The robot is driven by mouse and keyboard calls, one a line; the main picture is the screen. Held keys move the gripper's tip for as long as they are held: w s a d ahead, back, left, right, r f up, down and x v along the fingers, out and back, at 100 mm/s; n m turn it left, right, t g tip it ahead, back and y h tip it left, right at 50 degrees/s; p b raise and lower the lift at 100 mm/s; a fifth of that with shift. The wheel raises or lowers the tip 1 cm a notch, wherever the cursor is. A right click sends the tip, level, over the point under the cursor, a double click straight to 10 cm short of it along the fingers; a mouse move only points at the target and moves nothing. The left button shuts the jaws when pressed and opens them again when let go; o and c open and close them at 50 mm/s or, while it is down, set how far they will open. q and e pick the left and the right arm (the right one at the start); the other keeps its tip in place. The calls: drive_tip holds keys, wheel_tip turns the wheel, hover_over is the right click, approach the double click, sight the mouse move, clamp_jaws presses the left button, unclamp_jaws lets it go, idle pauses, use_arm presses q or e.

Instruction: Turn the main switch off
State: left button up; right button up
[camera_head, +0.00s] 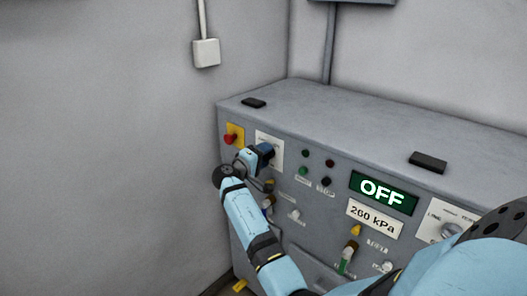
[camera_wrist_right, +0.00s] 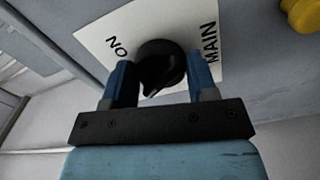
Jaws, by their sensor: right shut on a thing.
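The main switch is a round black knob (camera_wrist_right: 162,64) on a white plate (camera_wrist_right: 92,38) marked MAIN in the right wrist view. My right gripper (camera_head: 264,153) is at this switch on the front of the grey cabinet. In the wrist view its two blue fingers (camera_wrist_right: 162,82) stand on either side of the knob, shut on it. A ridge on the knob points towards the palm. In the head view the gripper hides the knob, and the white switch plate (camera_head: 276,142) shows partly. A green display (camera_head: 383,193) reads OFF. My left gripper is not in view.
A red button on a yellow plate (camera_head: 235,135) is just left of the switch. Small lamps (camera_head: 305,153), valves (camera_head: 348,257) and a 260 kPa label (camera_head: 374,219) are on the cabinet front. Black blocks (camera_head: 428,162) lie on top. The wall stands close at left.

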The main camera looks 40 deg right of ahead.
drive_tip(key=shift+r+n+p, duration=0.15)
drive_tip(key=shift+n+p, duration=0.2)
drive_tip(key=shift+n, duration=0.25)
drive_tip(key=shift+n+p, duration=0.4)
drive_tip(key=shift+n, duration=0.3)
drive_tip(key=o, duration=0.9)
drive_tip(key=shift+d, duration=0.1)
drive_tip(key=a, duration=0.4)
drive_tip(key=a+b, duration=0.1)
drive_tip(key=a, duration=0.4)
drive_tip(key=s+a+b, duration=0.1)
drive_tip(key=a, duration=0.3)
drive_tip(key=shift+s+a, duration=0.1)
drive_tip(key=shift+a, duration=0.3)
